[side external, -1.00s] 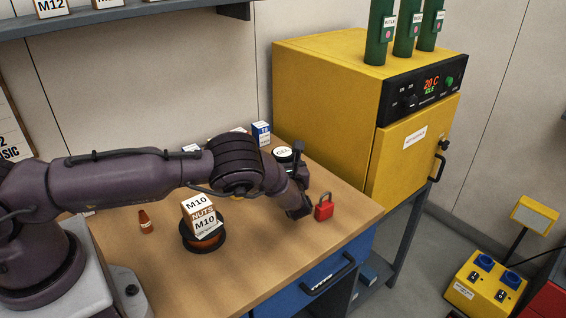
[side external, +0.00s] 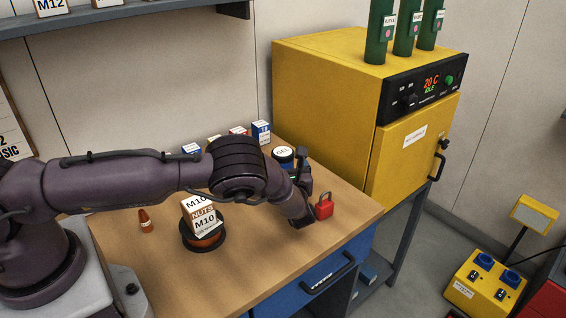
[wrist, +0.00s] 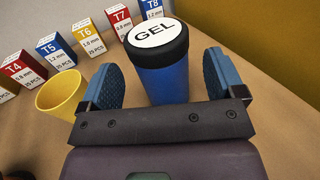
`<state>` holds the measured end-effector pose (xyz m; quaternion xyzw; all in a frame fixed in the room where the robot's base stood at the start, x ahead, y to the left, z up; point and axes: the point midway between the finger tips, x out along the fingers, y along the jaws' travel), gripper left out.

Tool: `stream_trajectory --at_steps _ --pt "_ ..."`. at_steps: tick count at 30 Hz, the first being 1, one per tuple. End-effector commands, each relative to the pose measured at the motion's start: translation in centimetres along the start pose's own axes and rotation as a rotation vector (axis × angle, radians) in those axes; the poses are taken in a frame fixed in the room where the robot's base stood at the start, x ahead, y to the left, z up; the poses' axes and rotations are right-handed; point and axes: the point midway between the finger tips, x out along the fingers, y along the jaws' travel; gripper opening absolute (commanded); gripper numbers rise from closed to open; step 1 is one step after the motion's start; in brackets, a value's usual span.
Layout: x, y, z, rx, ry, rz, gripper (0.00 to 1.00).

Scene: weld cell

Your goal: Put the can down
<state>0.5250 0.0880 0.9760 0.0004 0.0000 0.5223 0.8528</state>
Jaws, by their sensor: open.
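The can is blue with a black rim and a white lid marked GEL. In the wrist view the can (wrist: 166,86) is upright between the two blue finger pads of my gripper (wrist: 160,80), with a gap at the right pad; whether the left pad touches it is hard to tell. My gripper is open. The can's base is hidden behind the gripper's dark bar. In the side view the can (side external: 284,153) is at the back right of the wooden bench (side external: 255,270), partly covered by my gripper (side external: 303,190).
Several numbered boxes (wrist: 87,39) stand behind the can. A yellow cup (wrist: 60,98) is close to the left finger. A red padlock (side external: 324,207) stands right beside my gripper. A box of M10 nuts (side external: 203,214) sits on a dark spool. The yellow oven (side external: 330,100) is behind right.

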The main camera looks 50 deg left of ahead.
Motion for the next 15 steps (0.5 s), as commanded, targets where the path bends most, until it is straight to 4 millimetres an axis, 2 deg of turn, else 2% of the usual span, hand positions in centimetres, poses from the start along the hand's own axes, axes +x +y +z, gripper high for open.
stream_trajectory --at_steps 3,6,10,15 --pt "-2.2 -0.1 0.0 0.0 0.0 -0.003 0.88" --pt "-3.5 0.0 0.0 0.0 0.001 -0.001 0.88" --pt "-4.3 0.0 0.0 -0.001 0.0 -0.001 0.88" --pt "-4.4 0.1 0.3 -0.011 0.006 0.01 0.88"
